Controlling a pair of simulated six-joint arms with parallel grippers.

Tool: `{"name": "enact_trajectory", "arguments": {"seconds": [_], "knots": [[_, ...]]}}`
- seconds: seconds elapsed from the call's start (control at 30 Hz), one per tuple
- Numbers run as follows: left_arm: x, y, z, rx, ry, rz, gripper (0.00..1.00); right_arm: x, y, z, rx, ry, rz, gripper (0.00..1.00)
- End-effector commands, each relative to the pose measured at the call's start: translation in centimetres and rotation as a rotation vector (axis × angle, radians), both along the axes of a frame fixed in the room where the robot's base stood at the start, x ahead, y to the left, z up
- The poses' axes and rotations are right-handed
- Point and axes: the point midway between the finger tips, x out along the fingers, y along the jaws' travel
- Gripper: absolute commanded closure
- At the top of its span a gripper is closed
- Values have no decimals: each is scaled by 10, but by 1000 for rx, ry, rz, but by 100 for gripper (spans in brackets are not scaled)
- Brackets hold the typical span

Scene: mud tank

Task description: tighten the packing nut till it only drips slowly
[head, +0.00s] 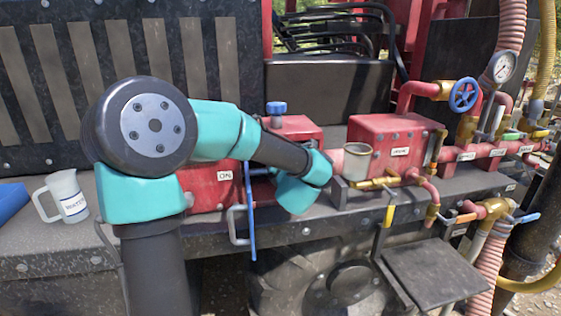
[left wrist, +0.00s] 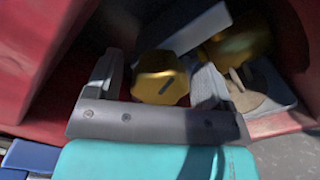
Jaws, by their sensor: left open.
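A gold hex-shaped nut (left wrist: 160,76) with a dark line on its face sits in a shadowed recess between red walls in the left wrist view. It appears to be the packing nut. My left gripper (left wrist: 161,68) is open, with one finger on each side of the nut. A gap shows at the left finger; I cannot tell whether the right finger touches. In the head view my left arm reaches across to the red pump housing (head: 297,128), and its gripper is hidden behind the wrist. No drip can be made out. My right gripper is in neither view.
In the recess, a grey flat bar (left wrist: 200,28), another gold part (left wrist: 238,45) and a tan disc (left wrist: 246,92) lie close by. In the head view a blue-handled lever (head: 251,220) hangs beside my wrist. A white jug (head: 66,197) stands at the left.

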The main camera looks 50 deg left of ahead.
Motion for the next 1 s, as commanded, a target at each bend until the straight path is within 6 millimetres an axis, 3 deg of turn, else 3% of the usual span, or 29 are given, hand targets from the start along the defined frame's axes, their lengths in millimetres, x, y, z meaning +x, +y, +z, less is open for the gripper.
{"name": "enact_trajectory", "arguments": {"seconds": [0.13, 0.63, 1.0], "knots": [[0, 0, 0, 0, 0, 0, 26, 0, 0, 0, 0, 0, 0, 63], [0, 0, 0, 0, 0, 0, 74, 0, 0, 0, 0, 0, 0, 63], [0, 0, 0, 25, 40, 1, 74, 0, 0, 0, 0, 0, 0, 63]]}}
